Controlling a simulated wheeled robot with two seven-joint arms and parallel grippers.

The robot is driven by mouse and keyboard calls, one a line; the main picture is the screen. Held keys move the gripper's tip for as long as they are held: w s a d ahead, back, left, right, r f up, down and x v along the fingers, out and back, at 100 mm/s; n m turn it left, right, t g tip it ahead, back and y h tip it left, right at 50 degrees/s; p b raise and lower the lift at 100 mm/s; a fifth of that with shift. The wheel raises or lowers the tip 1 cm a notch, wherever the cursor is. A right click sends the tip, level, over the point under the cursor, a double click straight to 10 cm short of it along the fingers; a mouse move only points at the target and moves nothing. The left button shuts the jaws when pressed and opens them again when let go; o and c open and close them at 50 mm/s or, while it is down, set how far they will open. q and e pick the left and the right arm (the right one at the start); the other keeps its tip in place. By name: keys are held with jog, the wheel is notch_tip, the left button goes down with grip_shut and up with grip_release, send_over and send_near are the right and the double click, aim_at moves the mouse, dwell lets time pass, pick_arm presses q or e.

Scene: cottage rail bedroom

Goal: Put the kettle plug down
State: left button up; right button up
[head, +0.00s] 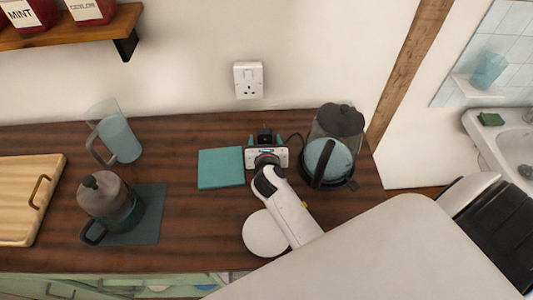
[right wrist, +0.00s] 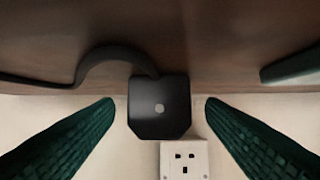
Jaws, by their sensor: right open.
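The black kettle plug (head: 264,134) appears to stand on the counter close to the wall, below the wall socket (head: 248,80). My right gripper (head: 265,141) is open around it. In the right wrist view the plug (right wrist: 160,108) sits between the two green fingers (right wrist: 160,112), with a clear gap on each side. Its dark cord (right wrist: 112,52) curves away to the left there. The glass kettle (head: 331,150) with a dark lid stands just right of my gripper in the head view. My left gripper is not in view.
A teal square mat (head: 220,168) lies left of my gripper. A round white disc (head: 264,234) is partly under my arm. Farther left are a glass jug (head: 121,138), a lidded pot (head: 106,198) and a wooden board (head: 24,200). A sink (head: 505,145) is at right.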

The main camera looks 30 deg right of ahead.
jog(key=v, duration=1)
jog(key=shift+s+a, duration=0.1)
jog(key=shift+s, duration=0.2)
jog(key=shift+s+a+r, duration=0.25)
jog(key=shift+s+r, duration=0.05)
jog(key=shift+s, duration=0.2)
